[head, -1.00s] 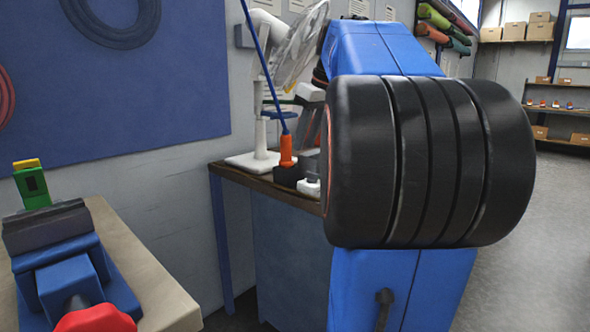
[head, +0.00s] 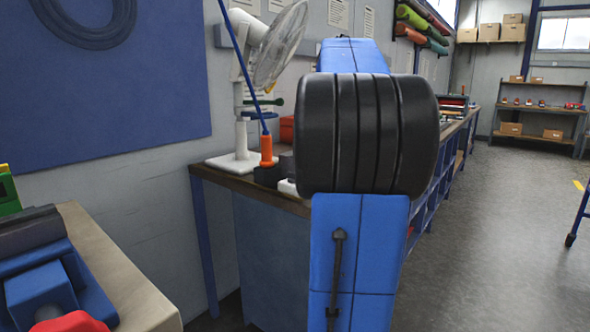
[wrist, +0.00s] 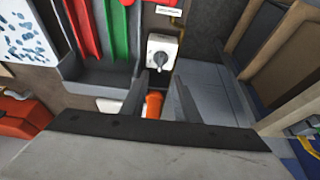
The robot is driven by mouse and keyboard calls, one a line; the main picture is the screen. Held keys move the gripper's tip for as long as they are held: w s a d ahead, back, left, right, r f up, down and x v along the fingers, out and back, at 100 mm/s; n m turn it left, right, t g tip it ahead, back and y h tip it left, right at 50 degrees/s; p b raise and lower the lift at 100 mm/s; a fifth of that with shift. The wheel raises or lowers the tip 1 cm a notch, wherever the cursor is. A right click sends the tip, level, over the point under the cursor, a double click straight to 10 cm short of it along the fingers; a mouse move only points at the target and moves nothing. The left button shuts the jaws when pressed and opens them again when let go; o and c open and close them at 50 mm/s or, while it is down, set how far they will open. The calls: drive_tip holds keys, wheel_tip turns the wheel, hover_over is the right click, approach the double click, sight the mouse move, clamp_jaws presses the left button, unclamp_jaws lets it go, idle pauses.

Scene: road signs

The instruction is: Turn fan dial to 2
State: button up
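A white fan (head: 268,50) stands on a white base (head: 234,165) on a bench in the head view. In the wrist view a white box with a grey rotary dial (wrist: 160,52) shows ahead of the fingers, at the top middle. I cannot read its setting. My gripper (wrist: 159,82) is open in the wrist view, its two dark fingers apart with nothing held between them. The dial lies beyond the fingertips, apart from them. My gripper does not show in the head view.
An orange handle (head: 266,151) with a blue rod stands near the fan; an orange piece (wrist: 153,104) also shows between the fingers. A dark tray (wrist: 97,80) lies left of the dial. A blue vise (head: 45,290) stands front left. Floor (head: 500,240) at right is open.

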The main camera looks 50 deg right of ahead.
drive_tip(key=x, duration=0.9)
drive_tip(key=shift+w+f, duration=0.1)
drive_tip(key=shift+f, duration=0.15)
drive_tip(key=shift+c, duration=0.3)
clamp_jaws()
